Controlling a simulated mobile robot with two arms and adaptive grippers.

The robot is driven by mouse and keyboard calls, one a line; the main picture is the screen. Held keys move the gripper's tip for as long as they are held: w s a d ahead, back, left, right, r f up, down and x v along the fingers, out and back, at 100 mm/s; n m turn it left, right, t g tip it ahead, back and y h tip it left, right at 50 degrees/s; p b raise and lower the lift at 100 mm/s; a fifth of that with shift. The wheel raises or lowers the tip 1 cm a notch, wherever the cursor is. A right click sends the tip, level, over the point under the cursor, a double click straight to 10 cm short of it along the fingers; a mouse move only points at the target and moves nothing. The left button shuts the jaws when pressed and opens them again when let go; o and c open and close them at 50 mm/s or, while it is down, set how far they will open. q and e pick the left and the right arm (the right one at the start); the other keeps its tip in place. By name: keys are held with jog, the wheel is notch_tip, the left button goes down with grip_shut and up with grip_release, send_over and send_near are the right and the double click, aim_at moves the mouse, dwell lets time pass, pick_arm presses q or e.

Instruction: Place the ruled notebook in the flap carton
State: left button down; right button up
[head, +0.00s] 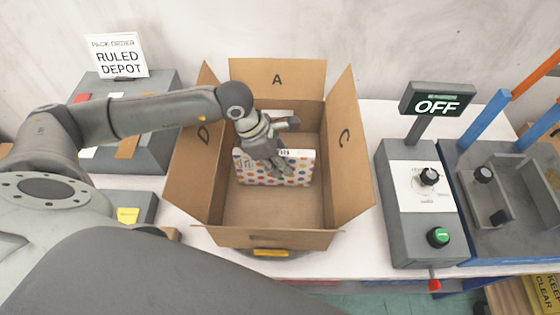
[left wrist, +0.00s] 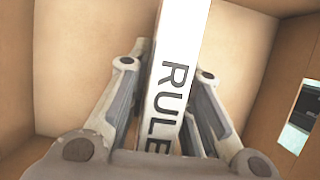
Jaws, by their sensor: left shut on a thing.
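The flap carton (head: 272,216) stands open on the table, its lettered flaps A, C and D spread outward. My left gripper (head: 280,165) reaches down into the carton and is shut on the ruled notebook (head: 249,176), which has a white cover with coloured dots. The notebook is held upright on edge inside the carton walls. In the left wrist view the notebook's white spine (left wrist: 176,90) with the letters "RULE" lies between the two fingers. I cannot tell whether its lower edge touches the carton floor. My right gripper is not in view.
A "RULED DEPOT" sign (head: 118,56) stands on a grey rack (head: 160,150) left of the carton. A grey control box (head: 415,225) with an "OFF" display (head: 436,105) stands to the right, beside a blue-framed fixture (head: 505,240). White table shows between carton and control box.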

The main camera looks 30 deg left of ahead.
pick_arm(q)
jog(key=c, duration=1.3)
grip_release()
jog(key=shift+r+p, duration=0.2)
jog(key=shift+p, duration=0.15)
jog(key=b+v, duration=0.2)
jog(key=v, duration=0.9)
jog(key=shift+r+b, duration=0.15)
jog(key=shift+b, duration=0.2)
jog(key=shift+s+a+r, duration=0.1)
jog(key=shift+a+r, duration=0.05)
jog(key=shift+r, duration=0.1)
jog(key=shift+r, duration=0.1)
